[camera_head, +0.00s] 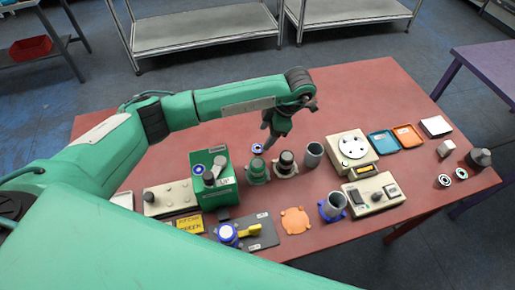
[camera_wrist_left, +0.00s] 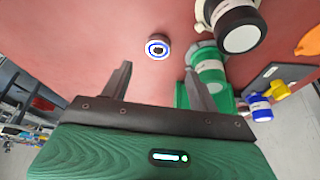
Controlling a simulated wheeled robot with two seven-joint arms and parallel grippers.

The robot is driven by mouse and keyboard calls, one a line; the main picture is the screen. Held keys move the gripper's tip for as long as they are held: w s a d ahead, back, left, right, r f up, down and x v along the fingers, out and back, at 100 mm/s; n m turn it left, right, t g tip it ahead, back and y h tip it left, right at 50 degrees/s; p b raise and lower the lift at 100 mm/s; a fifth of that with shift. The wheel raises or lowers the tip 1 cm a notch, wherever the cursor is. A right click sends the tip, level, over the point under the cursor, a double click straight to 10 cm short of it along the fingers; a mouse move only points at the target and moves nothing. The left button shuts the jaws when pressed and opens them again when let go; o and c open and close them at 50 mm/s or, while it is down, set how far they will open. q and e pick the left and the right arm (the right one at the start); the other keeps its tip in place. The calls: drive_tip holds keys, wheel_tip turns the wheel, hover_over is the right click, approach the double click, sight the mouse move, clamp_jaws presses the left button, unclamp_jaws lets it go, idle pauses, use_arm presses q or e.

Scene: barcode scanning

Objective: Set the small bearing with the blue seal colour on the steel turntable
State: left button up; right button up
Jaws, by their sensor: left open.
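A small bearing with a blue seal ring (camera_head: 258,148) lies flat on the red table; in the left wrist view the bearing (camera_wrist_left: 157,48) sits just beyond the fingertips. My left gripper (camera_head: 268,143) is above the table beside it. In the left wrist view its fingers (camera_wrist_left: 157,72) are apart and empty. The steel turntable (camera_head: 353,146) is a pale disc with dark holes on a beige unit, right of the gripper; nothing lies on it. My right gripper is not in view.
Green (camera_head: 257,170) and dark-topped (camera_head: 286,163) cylinders and a grey cup (camera_head: 313,154) stand near the gripper. A green box (camera_head: 222,187) is at left. Two other bearings (camera_head: 444,181) (camera_head: 461,174) lie far right. Blue (camera_head: 383,141) and orange (camera_head: 407,135) trays sit right of the turntable.

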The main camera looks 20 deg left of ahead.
sight(258, 148)
use_arm(q)
drive_tip(key=shift+a+f, duration=0.2)
drive_tip(key=shift+f, duration=0.35)
drive_tip(key=p+x, duration=0.2)
drive_tip(key=x, duration=0.2)
drive_tip(key=shift+w+f, duration=0.1)
drive_tip(key=shift+f, duration=0.55)
drive_tip(key=c, duration=1.2)
drive_tip(key=shift+o, duration=0.2)
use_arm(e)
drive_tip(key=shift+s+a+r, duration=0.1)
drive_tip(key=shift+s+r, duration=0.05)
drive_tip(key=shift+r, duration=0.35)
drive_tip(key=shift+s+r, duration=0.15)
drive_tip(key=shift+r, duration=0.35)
use_arm(q)
drive_tip(key=shift+r, duration=0.5)
wheel_tip(258, 148, up, 19)
drive_tip(key=b, duration=0.1)
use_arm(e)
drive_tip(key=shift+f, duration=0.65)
